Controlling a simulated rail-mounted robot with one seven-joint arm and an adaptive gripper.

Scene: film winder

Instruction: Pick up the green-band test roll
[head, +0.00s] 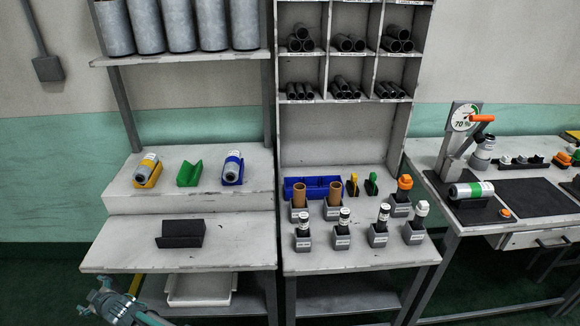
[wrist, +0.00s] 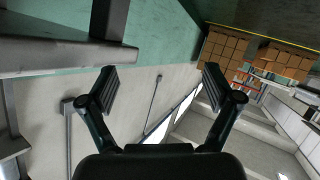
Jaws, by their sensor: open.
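The green-band test roll (head: 471,190) is a grey-white cylinder with a green band. It lies on its side on the dark base of the lever press with the 70 % dial (head: 464,118), on the right table in the head view. An empty green cradle (head: 189,174) sits on the left bench between a roll with a yellow band (head: 147,169) and a roll with a blue band (head: 232,167). My gripper (head: 104,295) is at the lower left in the head view, below the left bench's front edge and far from the green-band roll. The wrist view shows its two fingers (wrist: 160,88) apart with nothing between them.
A black V-shaped rest (head: 180,234) stands on the left bench. The middle table holds several grey blocks with upright parts (head: 341,230) and a blue bin (head: 313,187). A dark mat (head: 531,197) lies right of the roll. Shelves of tubes (head: 346,45) rise behind.

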